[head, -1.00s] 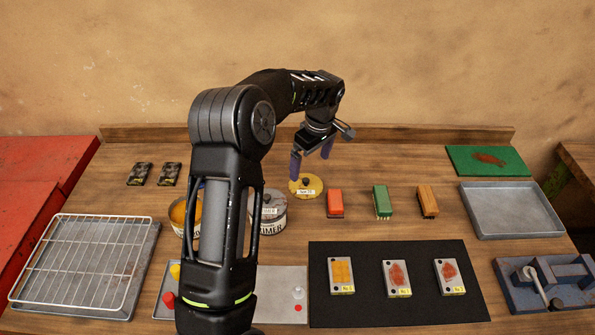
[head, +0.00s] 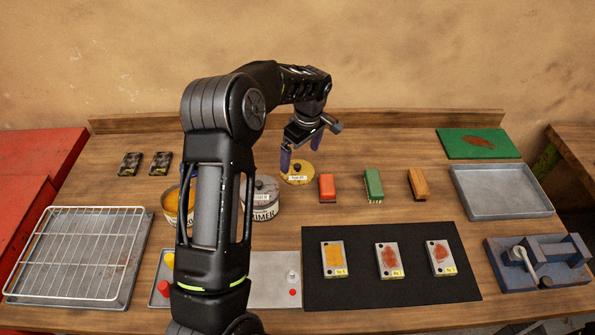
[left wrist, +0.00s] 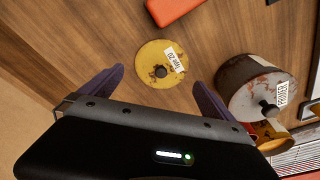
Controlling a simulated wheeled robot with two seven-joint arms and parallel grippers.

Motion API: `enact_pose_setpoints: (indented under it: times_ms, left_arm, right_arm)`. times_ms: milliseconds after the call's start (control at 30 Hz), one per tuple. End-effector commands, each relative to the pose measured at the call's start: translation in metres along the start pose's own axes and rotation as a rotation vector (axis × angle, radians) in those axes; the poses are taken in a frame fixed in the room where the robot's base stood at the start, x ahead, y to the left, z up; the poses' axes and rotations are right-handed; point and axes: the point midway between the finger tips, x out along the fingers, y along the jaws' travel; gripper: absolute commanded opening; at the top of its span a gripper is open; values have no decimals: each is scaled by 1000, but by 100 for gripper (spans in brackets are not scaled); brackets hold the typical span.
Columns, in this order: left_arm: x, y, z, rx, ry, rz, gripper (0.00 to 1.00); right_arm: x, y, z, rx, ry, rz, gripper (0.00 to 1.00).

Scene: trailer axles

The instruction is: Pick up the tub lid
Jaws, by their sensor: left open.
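The tub lid (head: 298,174) is a round yellow disc with a dark central knob and a white label, lying flat on the wooden table. It also shows in the left wrist view (left wrist: 154,80), with rusty patches and a label. My left gripper (head: 301,155) is open and empty just above and behind the lid, its two purple fingers pointing down. In the left wrist view the fingers (left wrist: 158,80) stand apart on either side of the lid, not touching it. My right gripper is not in view.
A grey primer tin (head: 265,206) stands close left of the lid, and an open orange tub (head: 178,207) is partly behind my arm. Red (head: 327,187), green (head: 373,185) and orange (head: 418,184) brushes lie to the right. A black mat (head: 390,285) holds three plates in front.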

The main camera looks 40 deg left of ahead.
Motion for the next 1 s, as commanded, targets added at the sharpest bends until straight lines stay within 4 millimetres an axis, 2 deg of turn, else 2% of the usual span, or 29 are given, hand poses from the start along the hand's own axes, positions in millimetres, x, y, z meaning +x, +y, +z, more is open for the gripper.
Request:
enact_pose_setpoints:
  times_ms: [233,367,1000]
  left_arm:
    - [36,-4,1,-1,-2,-4,100]
    - [48,-3,1,0,-1,-1,100]
    - [49,-3,1,0,0,0,99]
  right_arm:
    - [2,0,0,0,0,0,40]
    - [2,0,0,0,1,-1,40]
    - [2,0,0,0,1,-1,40]
